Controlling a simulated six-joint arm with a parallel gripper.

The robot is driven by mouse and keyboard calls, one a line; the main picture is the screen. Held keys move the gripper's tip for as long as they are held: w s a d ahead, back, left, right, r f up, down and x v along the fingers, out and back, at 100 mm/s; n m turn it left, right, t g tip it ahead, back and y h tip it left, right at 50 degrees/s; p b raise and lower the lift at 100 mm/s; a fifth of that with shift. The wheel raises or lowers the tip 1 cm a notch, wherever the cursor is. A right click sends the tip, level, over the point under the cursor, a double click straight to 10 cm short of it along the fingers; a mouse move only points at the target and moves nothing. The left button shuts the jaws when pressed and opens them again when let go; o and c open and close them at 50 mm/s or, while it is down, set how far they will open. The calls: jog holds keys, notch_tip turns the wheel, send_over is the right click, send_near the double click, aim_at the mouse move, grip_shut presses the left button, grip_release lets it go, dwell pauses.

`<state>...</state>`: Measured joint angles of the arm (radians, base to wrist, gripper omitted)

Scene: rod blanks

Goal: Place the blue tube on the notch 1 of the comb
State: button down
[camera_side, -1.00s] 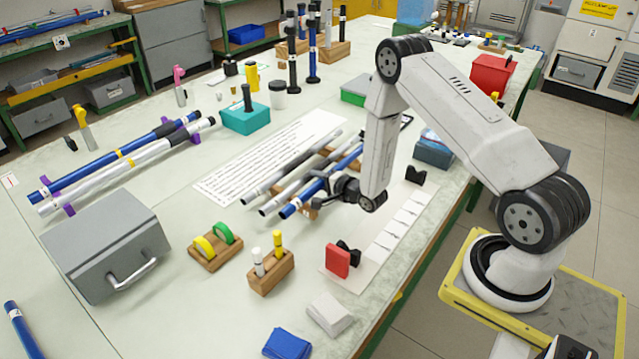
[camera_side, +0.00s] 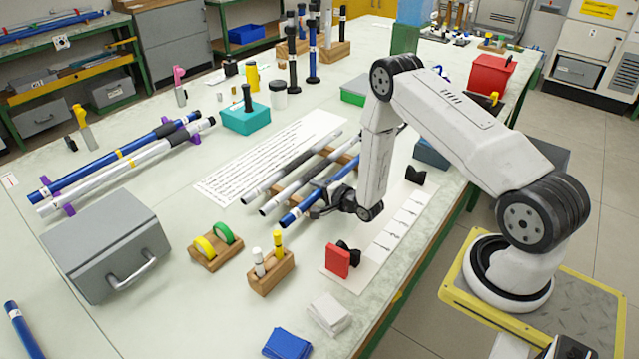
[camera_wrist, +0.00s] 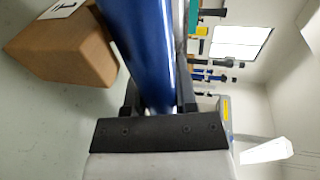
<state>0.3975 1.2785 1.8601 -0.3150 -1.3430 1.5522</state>
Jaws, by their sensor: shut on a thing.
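My gripper (camera_side: 322,201) is shut on the blue tube (camera_side: 292,217), which slants up to the right beside two grey and black tubes. In the wrist view the blue tube (camera_wrist: 140,42) runs between the jaws of my gripper (camera_wrist: 158,98). Wooden supports (camera_side: 346,160), seemingly the comb, show beneath the tubes in the side view. A wooden block (camera_wrist: 68,48) with a white label shows beside the tube in the wrist view; I cannot tell for sure which notch it marks. The arm hides part of the tube, and any contact with the wood is unclear.
The two grey and black tubes (camera_side: 272,207) lie close to the left. A printed sheet (camera_side: 262,160) lies beyond them. A wooden holder with markers (camera_side: 268,278) and a red block (camera_side: 337,261) stand nearer the front. Blue and white tubes (camera_side: 120,165) lie at left.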

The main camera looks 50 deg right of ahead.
jog(key=shift+f, duration=0.1)
jog(key=shift+c, duration=2)
grip_release()
jog(key=shift+v, duration=6.05)
jog(key=shift+w+d, duration=0.1)
